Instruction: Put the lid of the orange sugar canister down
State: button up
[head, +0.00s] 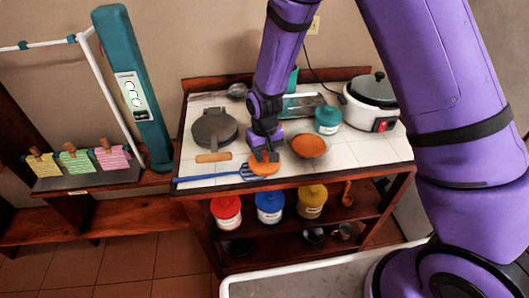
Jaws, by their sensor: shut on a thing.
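My gripper (264,153) points down near the front edge of the white-tiled counter (228,170). It is shut on an orange lid (264,169). I cannot tell whether the lid touches the counter or hangs just above it. The gripper hides part of the lid's far side.
A blue-handled utensil (212,178) lies along the front edge, reaching the lid. A dark round iron (214,130) with a wooden handle is left. A teal canister (328,120) and a white cooker (371,104) stand right. Red (227,212), blue (270,207) and yellow (312,201) canisters stand below.

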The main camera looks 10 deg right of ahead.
jog(key=shift+f, duration=0.35)
jog(key=o, duration=0.9)
notch_tip(320, 180, up, 13)
jog(key=shift+f, duration=0.1)
notch_tip(320, 180, up, 8)
jog(key=t, duration=0.1)
send_over(265, 154)
jog(key=s+d, duration=0.2)
jog(key=d, duration=0.3)
jog(key=s+d+r+m+t, duration=0.1)
jog(key=s+d+r, duration=0.55)
jog(key=r, duration=0.35)
jog(key=s+d+r+t, duration=0.1)
jog(key=s+d+r, duration=0.1)
jog(key=s, duration=0.3)
jog(key=s+d+r+m+t, duration=0.1)
jog(key=s+d+r, duration=0.2)
jog(key=s, duration=0.3)
jog(key=s+d+r+m+t, duration=0.1)
jog(key=s+d+r, duration=0.1)
jog(key=s+d, duration=0.2)
jog(key=shift+s+d+r, duration=0.1)
jog(key=shift+s+d, duration=0.05)
jog(key=shift+s, duration=0.25)
jog(key=shift+s+d+r, duration=0.1)
jog(key=shift+s, duration=0.3)
